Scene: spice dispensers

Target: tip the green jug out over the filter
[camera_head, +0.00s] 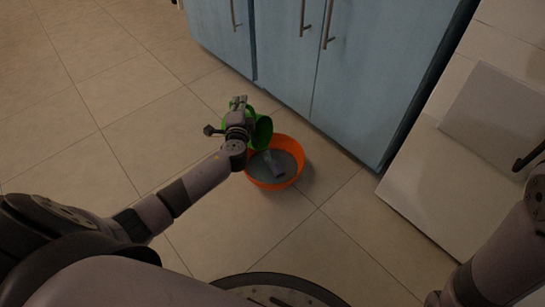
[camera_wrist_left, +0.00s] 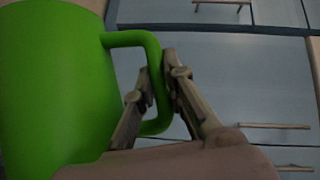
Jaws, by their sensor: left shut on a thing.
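The green jug (camera_head: 263,133) is held tilted over the left part of an orange round container (camera_head: 299,167), its dark mouth toward the right. The container has a grey inside with a lighter grey-blue patch below the jug; I cannot tell whether this patch is poured stuff. The container appears to be the filter. My left gripper (camera_head: 239,108) is shut on the jug's handle. In the left wrist view the jug (camera_wrist_left: 50,85) fills the left side, and my gripper's fingers (camera_wrist_left: 152,72) stand on either side of the handle. My right gripper is out of view.
Blue cabinets (camera_head: 290,60) with metal handles stand just behind the container. A white unit (camera_head: 440,180) with a dark handle is at the right. Tiled floor (camera_head: 90,90) is clear to the left and in front of the container.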

